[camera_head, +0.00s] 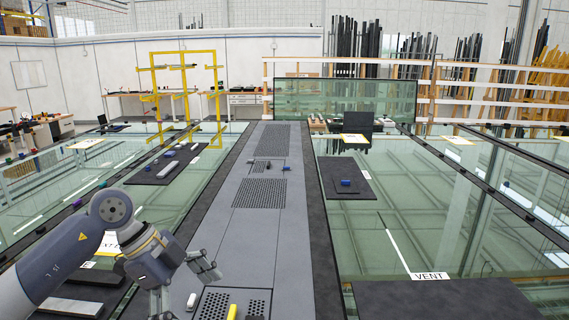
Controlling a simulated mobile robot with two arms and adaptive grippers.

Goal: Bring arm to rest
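My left arm (100,240) comes in from the lower left and reaches over the left edge of the grey central strip. My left gripper (189,294) points down and forward with its fingers spread wide. It is open, and I see nothing held between the fingers. A small pale grey piece (191,301) shows by the fingers; I cannot tell whether they touch it. My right gripper is not in view.
The central strip (255,222) has perforated panels and a yellow piece (232,312) at the near end. A yellow rack (154,85) stands behind.

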